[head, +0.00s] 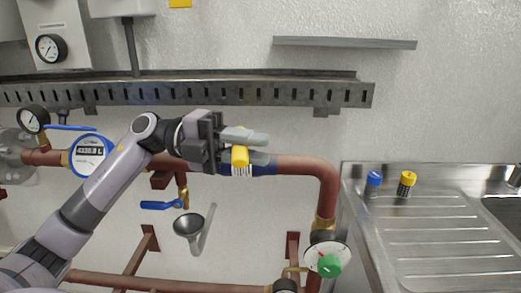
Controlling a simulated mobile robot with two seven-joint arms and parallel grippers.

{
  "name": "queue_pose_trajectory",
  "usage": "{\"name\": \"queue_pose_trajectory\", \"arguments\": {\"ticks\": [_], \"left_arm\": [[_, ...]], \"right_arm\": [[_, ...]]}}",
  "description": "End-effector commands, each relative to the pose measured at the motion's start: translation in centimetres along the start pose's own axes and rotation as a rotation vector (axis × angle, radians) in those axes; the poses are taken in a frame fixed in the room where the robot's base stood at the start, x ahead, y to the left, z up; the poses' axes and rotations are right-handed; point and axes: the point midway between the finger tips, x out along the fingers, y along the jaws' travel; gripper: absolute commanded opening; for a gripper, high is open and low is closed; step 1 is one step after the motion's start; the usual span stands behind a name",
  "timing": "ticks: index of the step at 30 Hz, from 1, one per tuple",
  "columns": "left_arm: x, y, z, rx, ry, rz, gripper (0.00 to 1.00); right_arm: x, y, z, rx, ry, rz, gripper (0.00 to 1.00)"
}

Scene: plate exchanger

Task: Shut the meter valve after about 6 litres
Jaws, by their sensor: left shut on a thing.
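The round blue water meter (72,160) sits on the red-brown pipe at the left. Its display reads roughly 4338 L; the last digits are hard to read. A blue lever (70,127) lies nearly level just above the meter. Another blue lever (158,205) is on a small brass tap below the pipe. I cannot tell from the picture which lever is the meter valve. My left gripper (252,146) is in front of the pipe, right of the meter. It is shut on a yellow-topped piece (240,155) with a striped white label. My right gripper is not in view.
A grey funnel (189,224) is under the small tap. A blue-capped bottle (374,182) and yellow-capped bottle (406,184) stand on the steel drainer (440,250). A slotted rail (300,92) runs above the pipe.

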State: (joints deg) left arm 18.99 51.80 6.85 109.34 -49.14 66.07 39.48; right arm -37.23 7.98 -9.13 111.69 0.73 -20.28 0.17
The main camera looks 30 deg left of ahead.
Motion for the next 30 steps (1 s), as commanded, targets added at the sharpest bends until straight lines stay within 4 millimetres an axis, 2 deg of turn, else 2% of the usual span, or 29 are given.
{"name": "queue_pose_trajectory", "arguments": {"ticks": [9,24,25,26,27,30], "left_arm": [[-1.2,0.0,-0.6,0.0,0.124,0.002,0.0],[-1.4,0.0,-0.8,0.0,0.146,0.002,0.0],[-1.4,0.0,-0.8,0.0,0.146,0.002,0.29],[-1.4,0.0,-0.8,0.0,0.145,0.002,0.39],[-1.4,0.0,-0.8,0.0,0.145,0.002,0.44],[-1.4,0.0,-0.8,-0.001,0.144,0.002,0.44]], "right_arm": [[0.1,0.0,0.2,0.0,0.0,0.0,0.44],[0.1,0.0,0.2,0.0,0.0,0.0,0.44],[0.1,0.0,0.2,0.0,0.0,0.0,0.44],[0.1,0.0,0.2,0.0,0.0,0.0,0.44],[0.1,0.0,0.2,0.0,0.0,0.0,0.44],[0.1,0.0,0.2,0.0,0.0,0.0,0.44]]}}
